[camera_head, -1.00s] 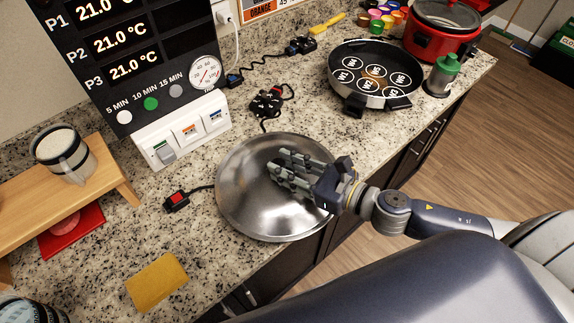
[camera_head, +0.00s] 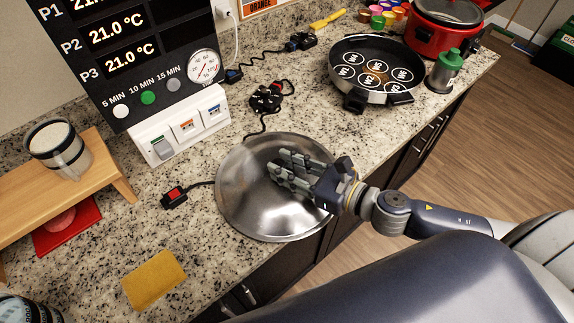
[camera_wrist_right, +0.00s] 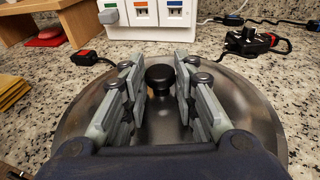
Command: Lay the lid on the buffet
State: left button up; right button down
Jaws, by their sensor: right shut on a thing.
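The lid (camera_head: 245,200) is a large, round, shiny metal dome with a black knob (camera_wrist_right: 160,80). It is over the front part of the speckled stone counter (camera_head: 225,250), its right side reaching the counter's edge. I cannot tell whether it touches the counter. My right gripper (camera_head: 285,172) comes in from the right over the lid; in the wrist view (camera_wrist_right: 160,85) its fingers stand on both sides of the knob, shut on it. I cannot tell which thing is the buffet. My left gripper is not in view.
A black round pan (camera_head: 378,97) with several white discs and a red cooker (camera_head: 428,42) stand at the back right. A wooden riser (camera_head: 105,180), yellow cloth (camera_head: 154,280), red switch (camera_head: 174,197) and black plug (camera_head: 265,98) surround the lid. A control panel (camera_head: 180,130) stands behind.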

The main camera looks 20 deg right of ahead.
jog(key=shift+f, duration=0.15)
jog(key=c, duration=1.3)
grip_release()
jog(key=shift+o, duration=0.5)
jog(key=shift+v, duration=6.05)
